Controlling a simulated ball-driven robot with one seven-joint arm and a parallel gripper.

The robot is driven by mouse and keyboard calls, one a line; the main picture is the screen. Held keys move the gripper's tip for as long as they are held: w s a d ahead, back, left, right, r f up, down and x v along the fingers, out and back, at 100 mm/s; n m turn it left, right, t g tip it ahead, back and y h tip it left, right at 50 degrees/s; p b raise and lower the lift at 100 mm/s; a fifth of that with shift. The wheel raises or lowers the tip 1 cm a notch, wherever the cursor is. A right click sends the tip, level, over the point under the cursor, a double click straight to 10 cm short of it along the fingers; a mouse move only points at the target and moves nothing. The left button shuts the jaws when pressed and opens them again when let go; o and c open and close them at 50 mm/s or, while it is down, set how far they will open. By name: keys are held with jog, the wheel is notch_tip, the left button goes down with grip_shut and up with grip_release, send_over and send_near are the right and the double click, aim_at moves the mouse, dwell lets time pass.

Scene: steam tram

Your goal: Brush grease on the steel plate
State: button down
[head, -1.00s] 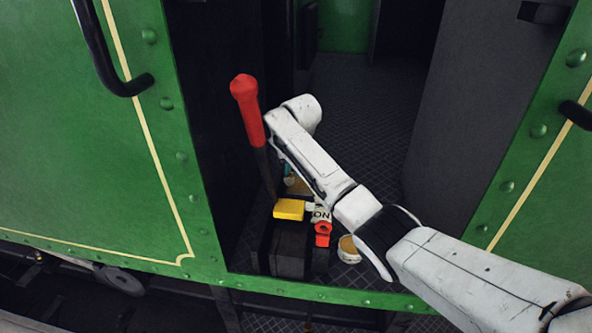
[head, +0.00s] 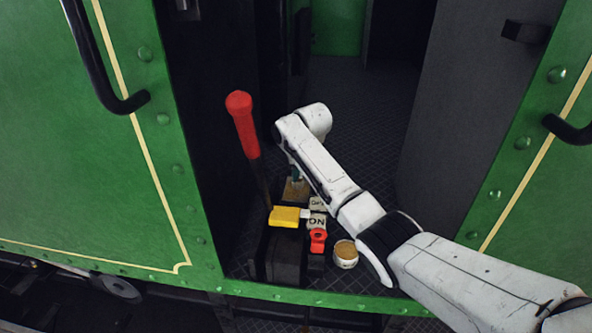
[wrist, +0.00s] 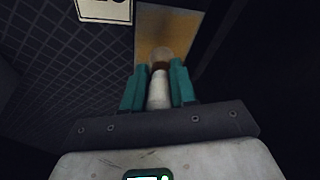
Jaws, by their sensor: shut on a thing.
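My gripper (wrist: 158,84) is shut on a brush (wrist: 159,90) with a pale handle and a reddish-brown band. The brush's pale tip lies over the brownish steel plate (wrist: 180,22) in the wrist view. I cannot tell whether the tip touches it. In the head view the plate (head: 292,193) lies behind the yellow block, and my gripper (head: 294,180) points down at it, partly hidden by my arm. A white tin (head: 346,261) with tan contents, which looks like grease, stands on the floor to the right.
A red-handled lever (head: 243,125) rises left of my arm. A yellow block (head: 285,216), a red fitting (head: 318,240) and pale lettered labels (head: 317,221) sit around its dark base. Green panels (head: 60,150) flank the doorway. Patterned floor behind is clear.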

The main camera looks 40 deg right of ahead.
jog(key=shift+s+d+r+p, duration=0.1)
jog(key=shift+s+d+p, duration=0.45)
jog(key=shift+p, duration=0.1)
jog(key=shift+w+a+f+b, duration=0.1)
jog(key=shift+w+a+b, duration=0.05)
jog(key=shift+w+b, duration=0.4)
jog(key=shift+w+a+f+b, duration=0.1)
jog(key=shift+w+a+b, duration=0.1)
jog(key=shift+w+b, duration=0.4)
jog(key=shift+w+a+f+b, duration=0.15)
jog(key=shift+w+b, duration=0.2)
jog(key=shift+w, duration=0.35)
jog(key=shift+w+a+r+b, duration=0.2)
jog(key=shift+w+a+b, duration=0.35)
jog(key=shift+w, duration=0.25)
jog(key=shift+r, duration=0.1)
notch_tip(320, 180, up, 6)
jog(key=p, duration=0.5)
